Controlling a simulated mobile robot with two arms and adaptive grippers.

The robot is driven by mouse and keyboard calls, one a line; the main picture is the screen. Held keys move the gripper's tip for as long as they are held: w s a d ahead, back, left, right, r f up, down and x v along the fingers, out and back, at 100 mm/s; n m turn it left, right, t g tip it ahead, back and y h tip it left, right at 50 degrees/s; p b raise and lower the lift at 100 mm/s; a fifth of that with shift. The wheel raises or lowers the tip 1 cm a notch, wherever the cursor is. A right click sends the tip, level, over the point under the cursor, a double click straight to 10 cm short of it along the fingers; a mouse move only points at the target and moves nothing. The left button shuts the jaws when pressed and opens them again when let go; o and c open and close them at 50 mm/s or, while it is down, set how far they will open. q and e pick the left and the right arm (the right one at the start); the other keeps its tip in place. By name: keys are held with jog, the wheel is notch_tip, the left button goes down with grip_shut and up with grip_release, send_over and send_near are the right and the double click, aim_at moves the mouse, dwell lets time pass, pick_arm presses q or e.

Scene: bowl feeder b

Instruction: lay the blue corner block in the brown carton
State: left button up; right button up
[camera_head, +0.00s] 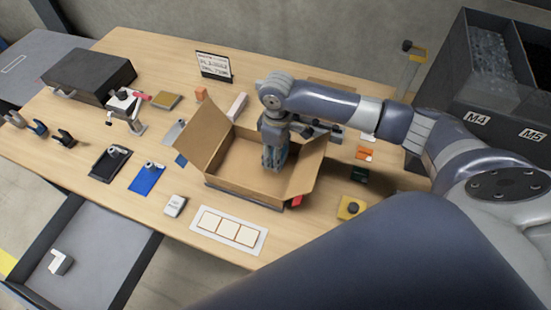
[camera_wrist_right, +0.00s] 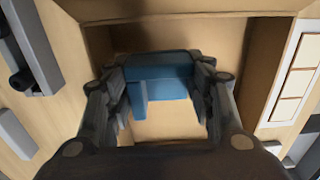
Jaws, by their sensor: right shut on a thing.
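The blue corner block (camera_wrist_right: 160,80) is between the fingers of my right gripper in the right wrist view. My right gripper (camera_head: 272,162) is shut on it and points down inside the open brown carton (camera_head: 203,136). In the right wrist view the carton's bare floor (camera_wrist_right: 165,131) shows below the block. In the head view the gripper and arm mostly hide the block. I cannot tell whether the block touches the carton floor. My left gripper is not in view.
The carton's flaps stand open around it. A white panel with tan squares (camera_head: 260,240) lies in front of it. A yellow block (camera_head: 351,207) and an orange piece (camera_head: 364,153) lie to its right. A dark box (camera_head: 88,76) stands at the back left.

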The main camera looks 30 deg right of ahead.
notch_tip(320, 180, down, 2)
jog(key=shift+s+f, duration=0.1)
jog(key=shift+f, duration=0.65)
jog(key=o, duration=0.6)
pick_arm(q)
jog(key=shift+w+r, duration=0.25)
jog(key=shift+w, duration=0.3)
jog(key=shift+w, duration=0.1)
pick_arm(e)
jog(key=shift+r, duration=0.2)
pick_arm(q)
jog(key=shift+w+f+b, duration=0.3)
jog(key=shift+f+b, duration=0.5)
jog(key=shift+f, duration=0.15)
pick_arm(e)
notch_tip(320, 180, up, 12)
